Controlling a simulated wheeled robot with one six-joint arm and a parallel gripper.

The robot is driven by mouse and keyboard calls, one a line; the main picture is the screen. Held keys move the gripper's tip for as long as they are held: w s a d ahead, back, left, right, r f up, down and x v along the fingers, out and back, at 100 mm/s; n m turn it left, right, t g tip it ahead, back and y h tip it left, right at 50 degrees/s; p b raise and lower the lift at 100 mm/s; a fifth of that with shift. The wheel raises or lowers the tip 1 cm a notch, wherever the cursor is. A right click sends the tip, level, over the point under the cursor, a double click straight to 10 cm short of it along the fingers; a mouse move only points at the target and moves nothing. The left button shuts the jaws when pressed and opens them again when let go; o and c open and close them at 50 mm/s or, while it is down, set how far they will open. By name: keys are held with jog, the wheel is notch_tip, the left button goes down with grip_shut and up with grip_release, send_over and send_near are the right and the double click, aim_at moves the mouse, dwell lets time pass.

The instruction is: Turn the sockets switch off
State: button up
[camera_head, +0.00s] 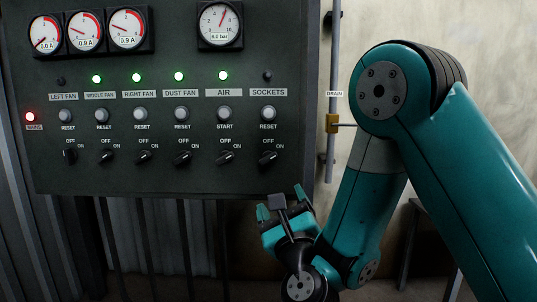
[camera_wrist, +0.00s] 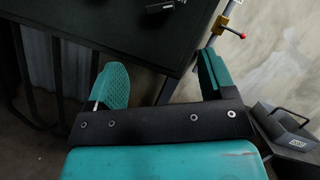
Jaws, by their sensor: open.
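The sockets switch (camera_head: 267,158) is a black rotary knob at the right end of the bottom row on the dark control panel (camera_head: 130,182). Its handle is tilted towards ON, like several neighbours; the lamp above its label is dark. My gripper (camera_head: 281,203) is open and empty, below the panel's lower right edge and below the knob, not touching it. In the wrist view my two teal fingers (camera_wrist: 163,80) are spread wide with nothing between them. A black knob (camera_wrist: 162,6) is cut off at the top edge there; its label cannot be read.
Other knobs, including the air switch (camera_head: 225,158), sit left of the sockets switch. A yellow drain valve (camera_head: 332,123) on a vertical pipe stands right of the panel, close to my arm; its red-tipped lever (camera_wrist: 242,36) shows in the wrist view. A dark box (camera_wrist: 288,130) lies lower right.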

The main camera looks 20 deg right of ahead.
aim_at(269, 161)
jog(key=p+x, duration=0.2)
jog(key=x, duration=0.2)
jog(key=p+x, duration=0.2)
jog(key=x, duration=0.3)
jog(key=p+x, duration=0.2)
jog(key=x, duration=0.3)
jog(key=shift+s+r, duration=0.15)
jog(key=shift+r, duration=0.1)
jog(key=shift+w+d+p, duration=0.1)
jog(key=shift+w+p, duration=0.4)
jog(key=shift+w, duration=0.1)
jog(key=shift+c, duration=0.2)
jog(key=c, duration=0.9)
